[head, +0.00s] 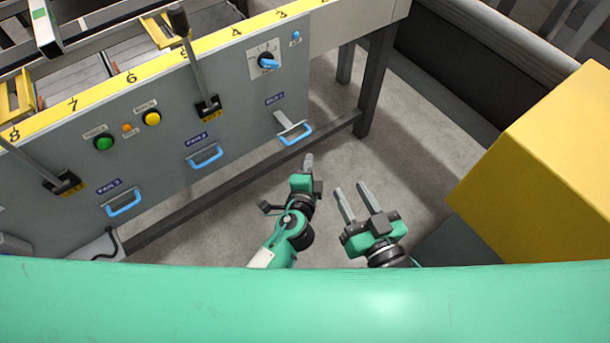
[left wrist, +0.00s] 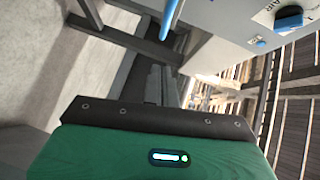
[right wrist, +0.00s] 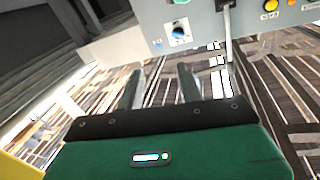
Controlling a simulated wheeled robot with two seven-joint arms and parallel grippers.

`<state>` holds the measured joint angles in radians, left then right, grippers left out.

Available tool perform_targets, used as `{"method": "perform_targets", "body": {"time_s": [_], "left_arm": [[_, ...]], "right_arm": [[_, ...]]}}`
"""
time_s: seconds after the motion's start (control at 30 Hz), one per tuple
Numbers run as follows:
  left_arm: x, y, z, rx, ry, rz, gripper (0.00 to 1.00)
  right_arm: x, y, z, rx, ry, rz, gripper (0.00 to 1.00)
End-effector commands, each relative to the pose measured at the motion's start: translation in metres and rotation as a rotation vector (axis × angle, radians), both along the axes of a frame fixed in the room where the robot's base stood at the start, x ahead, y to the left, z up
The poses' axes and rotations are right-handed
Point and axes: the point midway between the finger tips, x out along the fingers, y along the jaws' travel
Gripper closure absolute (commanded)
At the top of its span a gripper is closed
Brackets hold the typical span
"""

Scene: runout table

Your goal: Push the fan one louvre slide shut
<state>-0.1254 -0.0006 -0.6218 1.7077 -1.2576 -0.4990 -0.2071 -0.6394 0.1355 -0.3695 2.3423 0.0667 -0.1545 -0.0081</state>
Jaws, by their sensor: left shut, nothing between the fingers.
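The fan one louvre slide has a blue handle (head: 295,134) below the rightmost label on the grey panel. Its pale plate shows between panel and handle, so it stands out from the panel. A blue bar, probably this handle (left wrist: 170,18), shows at the top of the left wrist view. My left gripper (head: 308,162) is shut and empty, in front of and just below the handle in the head view, with a gap between. My right gripper (head: 357,200) is open and empty, farther right and lower, over the floor; its spread fingers show in the right wrist view (right wrist: 160,85).
Two other blue handles (head: 205,158) (head: 123,204) sit to the left on the panel. A blue knob (head: 268,62), green button (head: 104,142), yellow button (head: 152,118) and black-based levers (head: 208,105) are above. A table leg (head: 376,80) and yellow block (head: 545,160) stand right.

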Motion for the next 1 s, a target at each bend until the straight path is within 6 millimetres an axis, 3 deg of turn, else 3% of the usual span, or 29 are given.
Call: {"method": "perform_targets", "body": {"time_s": [0.17, 0.3, 0.5, 0.87, 1.0], "left_arm": [[0.033, -0.005, -0.005, 0.0, -0.002, -0.001, 1.0], [0.049, 0.01, -0.01, 0.003, -0.001, 0.001, 1.0], [0.06, 0.018, -0.013, 0.0, 0.0, 0.0, 1.0], [0.061, 0.02, -0.013, -0.001, 0.0, 0.0, 1.0], [0.075, 0.03, -0.013, 0.003, 0.0, 0.001, 1.0]], "right_arm": [[0.006, -0.003, 0.012, 0.015, -0.064, -0.013, 0.64], [0.008, -0.004, 0.017, 0.021, -0.089, -0.017, 0.64], [0.008, -0.005, 0.021, 0.028, -0.111, -0.021, 0.64], [0.009, -0.006, 0.023, 0.028, -0.117, -0.024, 0.64], [0.009, -0.006, 0.022, 0.026, -0.109, -0.023, 0.64]]}}
